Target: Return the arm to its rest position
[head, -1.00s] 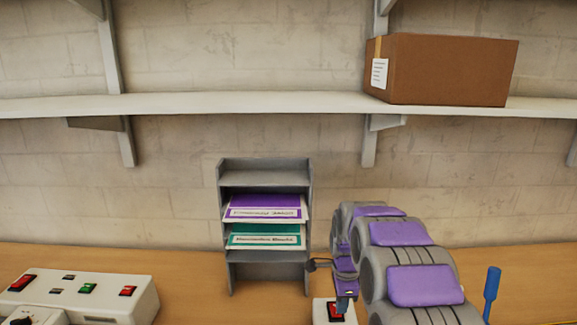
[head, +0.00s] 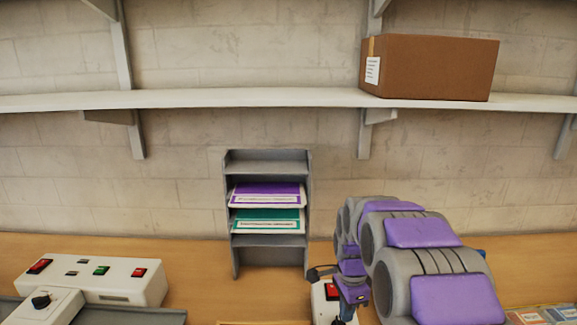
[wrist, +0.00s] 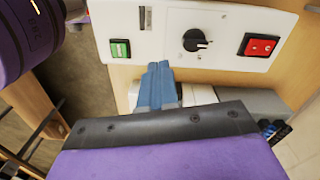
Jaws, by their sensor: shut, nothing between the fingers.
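My arm, grey with purple pads, reaches over the bench at the right in the head view. My gripper (head: 350,305) hangs at its far end, low in the head view, beside a white unit with a red switch (head: 331,291). In the wrist view my gripper (wrist: 158,68) shows its two blue fingers pressed together, with nothing between them. The fingers point at a white control panel (wrist: 225,60) with a green switch (wrist: 120,49), a black dial (wrist: 197,41) and a red switch (wrist: 262,45). I cannot tell whether they touch it.
A white laminator (head: 120,280) with switches stands at the left on the wooden bench (head: 200,262). A grey rack (head: 270,168) with purple and green booklets stands at the back. A cardboard box (head: 435,68) sits on the wall shelf (head: 240,98). Small cards lie at lower right.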

